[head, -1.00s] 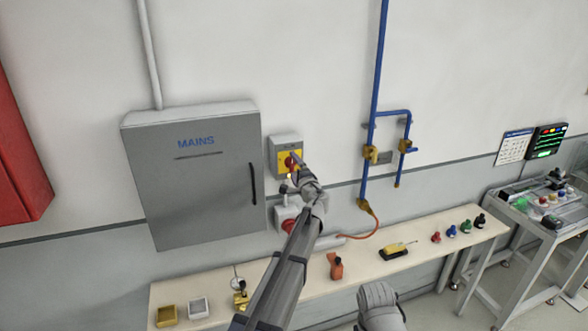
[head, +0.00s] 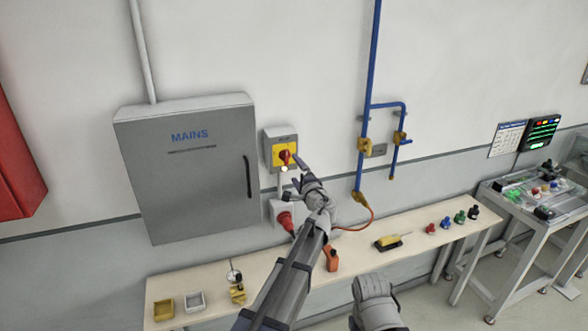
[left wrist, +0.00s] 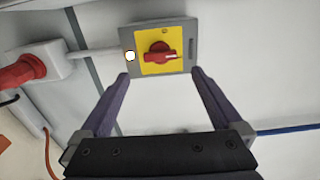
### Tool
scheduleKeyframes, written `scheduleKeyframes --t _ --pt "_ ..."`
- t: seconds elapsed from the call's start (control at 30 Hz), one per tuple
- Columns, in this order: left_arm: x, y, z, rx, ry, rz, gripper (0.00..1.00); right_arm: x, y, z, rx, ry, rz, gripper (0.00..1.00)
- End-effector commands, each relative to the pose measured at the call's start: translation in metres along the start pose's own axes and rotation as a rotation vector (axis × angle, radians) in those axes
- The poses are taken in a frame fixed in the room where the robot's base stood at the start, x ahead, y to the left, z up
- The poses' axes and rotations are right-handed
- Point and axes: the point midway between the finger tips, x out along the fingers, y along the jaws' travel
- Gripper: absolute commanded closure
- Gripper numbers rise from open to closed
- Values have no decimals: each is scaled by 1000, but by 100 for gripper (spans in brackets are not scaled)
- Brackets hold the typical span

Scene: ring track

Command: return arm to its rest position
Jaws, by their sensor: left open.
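My left arm comes in from the lower middle of the head view. Its gripper (head: 293,173) is open and empty, in front of the wall just below and right of the isolator switch (head: 281,139). The switch is a grey box with a yellow plate and a red knob. In the left wrist view the switch (left wrist: 183,66) shows beyond and between the two spread fingers (left wrist: 160,85), apart from them. Part of my right arm (head: 375,303) shows at the bottom of the head view; its fingers cannot be seen.
A grey MAINS cabinet (head: 190,210) hangs left of the switch. A red plug and socket (head: 284,219) sits below. A blue pipe (head: 370,90) runs down the wall at right. A shelf (head: 350,250) with small parts lies under the arm.

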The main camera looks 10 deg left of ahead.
Motion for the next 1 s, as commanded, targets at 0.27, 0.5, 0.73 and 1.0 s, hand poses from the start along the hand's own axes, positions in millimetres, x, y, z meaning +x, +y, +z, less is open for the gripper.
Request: scheduleKeyframes --t 0.27,0.5,0.73,1.0 --pt "-9 14 6 -34 -19 31 0 7 -1 0 0 0 0 100" --pt "-95 126 53 -282 -200 346 0 46 -4 -3 -4 0 1 100" --pt "-214 240 79 -441 -376 761 0 79 -7 -5 -8 0 2 100" --pt "-359 322 94 -473 -512 1219 0 110 -10 -6 -12 0 3 100"
